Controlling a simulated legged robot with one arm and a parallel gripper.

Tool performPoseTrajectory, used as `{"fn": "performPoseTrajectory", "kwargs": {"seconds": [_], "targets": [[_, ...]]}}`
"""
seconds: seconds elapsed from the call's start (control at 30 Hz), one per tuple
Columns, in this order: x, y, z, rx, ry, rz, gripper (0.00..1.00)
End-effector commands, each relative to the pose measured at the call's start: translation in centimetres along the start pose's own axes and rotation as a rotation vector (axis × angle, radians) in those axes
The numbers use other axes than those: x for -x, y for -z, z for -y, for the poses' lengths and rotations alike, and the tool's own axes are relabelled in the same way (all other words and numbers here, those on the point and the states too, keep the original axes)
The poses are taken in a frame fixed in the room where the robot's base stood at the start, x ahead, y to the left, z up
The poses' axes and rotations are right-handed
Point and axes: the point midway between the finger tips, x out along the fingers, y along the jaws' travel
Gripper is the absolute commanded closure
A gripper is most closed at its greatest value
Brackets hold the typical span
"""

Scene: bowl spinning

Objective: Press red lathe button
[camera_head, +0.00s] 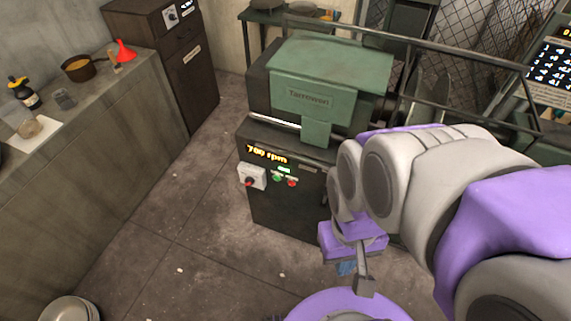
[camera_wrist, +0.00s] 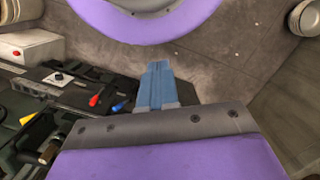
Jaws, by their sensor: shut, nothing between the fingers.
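The lathe (camera_head: 330,75) has a green cover and a dark front in the head view. On that front, the red button (camera_head: 292,183) sits just right of a green button (camera_head: 277,178), below a lit display (camera_head: 267,155) that appears to read 760 rpm. My gripper (camera_head: 346,269) hangs to the right of and below the red button, apart from it. Its blue fingers are together and empty; they also show in the wrist view (camera_wrist: 158,66).
A counter (camera_head: 100,110) with a red funnel (camera_head: 124,50) runs along the left. Floor (camera_head: 180,240) is clear before the lathe. Red-handled (camera_wrist: 95,100) and blue-handled (camera_wrist: 121,107) items lie left in the wrist view.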

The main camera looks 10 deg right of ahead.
Motion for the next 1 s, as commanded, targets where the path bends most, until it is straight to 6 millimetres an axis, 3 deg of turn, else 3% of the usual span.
{"fn": "performPoseTrajectory", "kwargs": {"seconds": [0.17,0.57,1.0], "targets": [[0.0,3.4,1.3,-0.052,0.031,-0.039,1.0],[-1.1,15.8,6.0,-0.293,0.151,-0.179,1.0],[-4.6,28.6,10.7,-0.6,0.279,-0.318,1.0]]}}
